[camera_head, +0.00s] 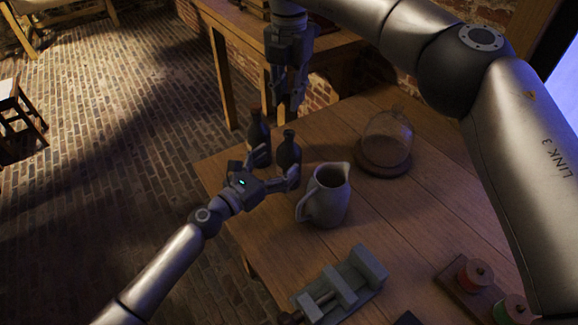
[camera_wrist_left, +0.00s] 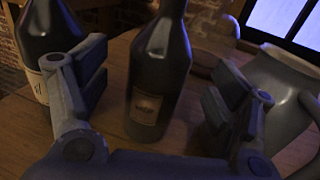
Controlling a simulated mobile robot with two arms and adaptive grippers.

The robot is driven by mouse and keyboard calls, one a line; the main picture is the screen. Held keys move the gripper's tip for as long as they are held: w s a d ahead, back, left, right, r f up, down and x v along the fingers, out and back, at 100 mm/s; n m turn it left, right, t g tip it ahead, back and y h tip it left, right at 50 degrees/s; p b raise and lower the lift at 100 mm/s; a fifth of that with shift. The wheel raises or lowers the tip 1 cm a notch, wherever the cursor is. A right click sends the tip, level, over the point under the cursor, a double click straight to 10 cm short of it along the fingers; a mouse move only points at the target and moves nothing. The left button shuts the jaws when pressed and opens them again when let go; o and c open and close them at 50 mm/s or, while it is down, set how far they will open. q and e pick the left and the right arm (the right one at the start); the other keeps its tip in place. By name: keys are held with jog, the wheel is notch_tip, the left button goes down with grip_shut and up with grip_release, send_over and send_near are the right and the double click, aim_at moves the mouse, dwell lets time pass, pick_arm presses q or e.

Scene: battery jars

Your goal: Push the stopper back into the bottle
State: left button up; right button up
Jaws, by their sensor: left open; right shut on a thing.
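A dark bottle (camera_head: 289,152) with a narrow neck stands upright near the table's far left edge. It stands between the spread fingers of my left gripper (camera_head: 275,168). In the left wrist view the labelled bottle (camera_wrist_left: 158,70) has a visible gap to the fingers on both sides, and its top is cut off. A second dark bottle (camera_head: 258,140), with a brownish top, stands close on its left. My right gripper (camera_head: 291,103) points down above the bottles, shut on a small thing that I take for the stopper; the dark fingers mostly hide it.
A grey jug (camera_head: 327,197) stands close to the right of the bottle. A glass dome (camera_head: 389,137) on a wooden base is behind it. A grey vise (camera_head: 345,285) and coloured spools (camera_head: 475,274) lie nearer. The table's left edge is close to the bottles.

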pick_arm(q)
jog(key=shift+x, duration=2.45)
jog(key=shift+c, duration=0.3)
jog(key=c, duration=1.5)
pick_arm(e)
send_over(289, 133)
jog(key=shift+f, duration=2.45)
jog(key=shift+f, duration=0.15)
jog(key=shift+f, duration=0.75)
jog(key=shift+f, duration=0.65)
jog(key=o, duration=0.8)
jog(key=shift+c, duration=0.2)
